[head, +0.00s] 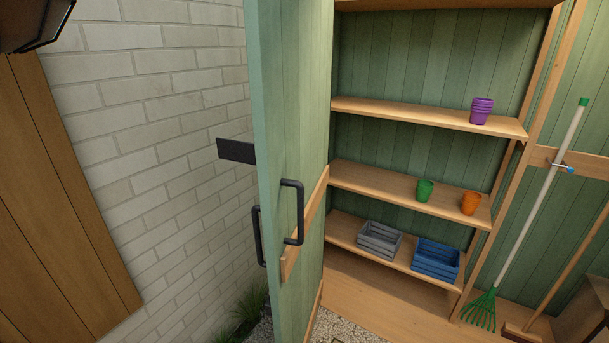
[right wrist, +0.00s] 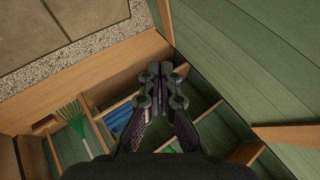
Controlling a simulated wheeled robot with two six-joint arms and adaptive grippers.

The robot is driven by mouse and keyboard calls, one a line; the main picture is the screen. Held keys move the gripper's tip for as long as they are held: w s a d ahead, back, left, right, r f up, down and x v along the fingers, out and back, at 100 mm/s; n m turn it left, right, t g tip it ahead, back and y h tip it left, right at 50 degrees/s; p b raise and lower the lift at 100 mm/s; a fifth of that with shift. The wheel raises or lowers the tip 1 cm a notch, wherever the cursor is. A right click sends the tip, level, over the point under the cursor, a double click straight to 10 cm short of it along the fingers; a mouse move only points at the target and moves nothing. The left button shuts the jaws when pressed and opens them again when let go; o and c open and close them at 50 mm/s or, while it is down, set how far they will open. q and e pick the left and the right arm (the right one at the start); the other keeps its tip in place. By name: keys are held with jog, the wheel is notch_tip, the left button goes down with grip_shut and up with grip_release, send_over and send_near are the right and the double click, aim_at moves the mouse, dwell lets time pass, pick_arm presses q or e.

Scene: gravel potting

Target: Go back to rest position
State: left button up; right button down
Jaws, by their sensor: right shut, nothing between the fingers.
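My right gripper (right wrist: 160,70) shows in the right wrist view, pointing away from the camera, with its fingers together and nothing between them. Behind it in that view are wooden shelf boards and green plank walls. Neither gripper shows in the head view. My left gripper is in no view.
An open green shed door (head: 290,120) with black handles stands in front of a white brick wall (head: 160,140). Shelves right of it hold purple (head: 481,111), green (head: 424,191) and orange (head: 470,203) pots, a grey crate (head: 379,241) and blue crate (head: 436,259). A green rake (head: 480,311) leans right.

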jog(key=s+d+f+n+g+h, duration=0.1)
jog(key=s+d+f+n+g, duration=0.1)
jog(key=s+f, duration=0.5)
jog(key=s+d+f+n+g+h, duration=0.1)
jog(key=s+f, duration=0.6)
jog(key=s, duration=0.9)
jog(key=s+d+f+n+g+h, duration=0.1)
jog(key=s+d+f+n+g, duration=0.3)
jog(key=s+f, duration=0.4)
jog(key=s+d+n, duration=0.1)
jog(key=s+d, duration=0.1)
jog(key=s, duration=0.2)
jog(key=shift+s+h, duration=0.15)
jog(key=shift+h, duration=0.15)
